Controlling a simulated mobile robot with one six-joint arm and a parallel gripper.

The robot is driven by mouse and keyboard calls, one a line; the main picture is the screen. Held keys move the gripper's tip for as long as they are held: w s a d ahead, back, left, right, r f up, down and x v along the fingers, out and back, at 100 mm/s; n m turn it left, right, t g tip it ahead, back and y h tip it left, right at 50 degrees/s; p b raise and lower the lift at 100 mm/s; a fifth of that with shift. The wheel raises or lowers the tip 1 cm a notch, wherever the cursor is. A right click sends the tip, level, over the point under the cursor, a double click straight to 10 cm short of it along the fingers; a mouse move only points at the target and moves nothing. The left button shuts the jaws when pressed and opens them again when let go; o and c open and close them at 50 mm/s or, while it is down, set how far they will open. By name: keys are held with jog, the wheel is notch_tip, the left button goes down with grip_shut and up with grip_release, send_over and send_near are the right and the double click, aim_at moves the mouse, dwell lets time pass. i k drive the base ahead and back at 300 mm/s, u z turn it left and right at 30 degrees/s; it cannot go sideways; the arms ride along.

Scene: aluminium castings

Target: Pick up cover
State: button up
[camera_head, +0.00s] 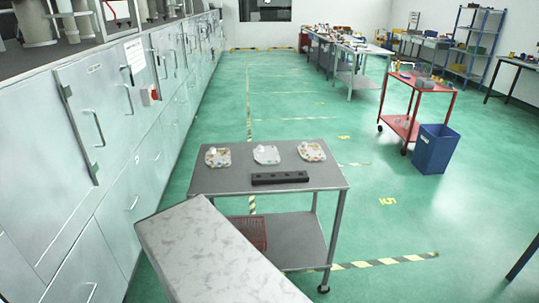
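Three pale, flat aluminium castings lie in a row along the far edge of a grey cart's top (225,184). They are a left casting (218,157), a middle casting (266,155) and a right casting (312,152). They lie apart from each other, and each has a small raised white part. I cannot tell from this view which of them is the cover. My gripper is not in view, and nothing is seen holding any casting. The near left part of the cart is hidden.
A long black block (280,178) lies on the cart in front of the castings. A red basket (250,232) is on the lower shelf. Grey cabinets (110,120) line the left. A red cart (420,84) and blue bin (434,149) stand right. Green floor between is clear.

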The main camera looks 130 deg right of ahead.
aim_at(270, 156)
jog(key=z, duration=4.45)
jog(key=i, duration=0.1)
jog(key=u, duration=3.35)
jog(key=k, duration=0.15)
jog(key=z, duration=2.2)
jog(key=k, duration=0.25)
jog(key=z, duration=1.75)
